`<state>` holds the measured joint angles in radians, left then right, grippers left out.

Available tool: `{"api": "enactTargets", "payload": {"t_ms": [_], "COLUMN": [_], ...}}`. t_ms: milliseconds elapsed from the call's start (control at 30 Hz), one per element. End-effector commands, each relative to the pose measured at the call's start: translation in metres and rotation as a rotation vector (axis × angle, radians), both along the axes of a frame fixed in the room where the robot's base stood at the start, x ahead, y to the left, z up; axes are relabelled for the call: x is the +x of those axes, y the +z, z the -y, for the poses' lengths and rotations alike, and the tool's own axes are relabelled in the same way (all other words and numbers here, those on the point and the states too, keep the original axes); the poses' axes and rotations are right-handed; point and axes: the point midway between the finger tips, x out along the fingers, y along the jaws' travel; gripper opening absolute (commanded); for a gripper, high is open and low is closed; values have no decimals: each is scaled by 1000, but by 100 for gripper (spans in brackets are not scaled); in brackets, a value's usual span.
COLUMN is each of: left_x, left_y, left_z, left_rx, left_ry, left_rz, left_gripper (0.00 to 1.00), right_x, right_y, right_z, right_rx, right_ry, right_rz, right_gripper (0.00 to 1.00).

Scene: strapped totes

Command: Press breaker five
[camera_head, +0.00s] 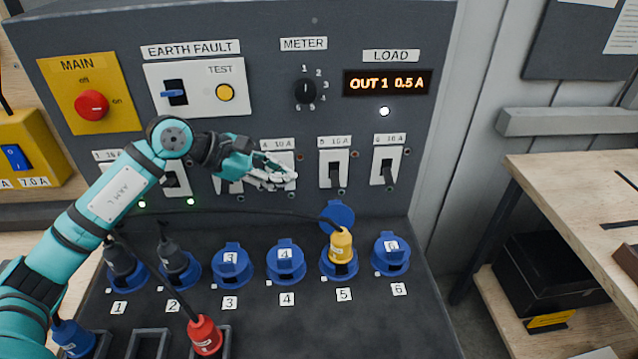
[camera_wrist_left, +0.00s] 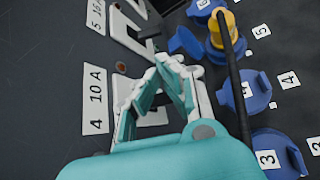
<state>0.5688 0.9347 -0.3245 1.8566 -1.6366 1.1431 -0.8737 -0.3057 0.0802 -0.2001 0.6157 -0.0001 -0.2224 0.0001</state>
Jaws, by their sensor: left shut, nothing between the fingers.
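My left gripper (camera_head: 292,181) is shut and empty. It is in front of breaker four (camera_head: 285,157), to the left of breaker five and apart from it. The fingers hide much of breaker four; its label (camera_wrist_left: 96,98) shows in the left wrist view. My right gripper is not in view.
Breaker six (camera_head: 387,166) is right of breaker five. Below, a yellow plug (camera_head: 341,245) sits in socket 5 with its blue lid raised and a black cable leading left. Blue sockets line the lower panel. A red plug (camera_head: 205,335) stands at the front. The display (camera_head: 387,83) reads OUT 1 0.5 A.

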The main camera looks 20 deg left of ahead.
Motion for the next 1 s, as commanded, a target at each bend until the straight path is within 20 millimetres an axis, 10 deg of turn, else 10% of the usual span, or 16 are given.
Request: {"api": "enactTargets", "payload": {"t_ms": [1000], "left_x": [50], "left_y": [-59], "left_z": [64], "left_rx": [0], "left_ry": [0], "left_rz": [0], "left_gripper": [0], "right_x": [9], "right_y": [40], "right_z": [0], "right_rx": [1], "right_ry": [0], "right_rz": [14], "right_gripper": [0]}}
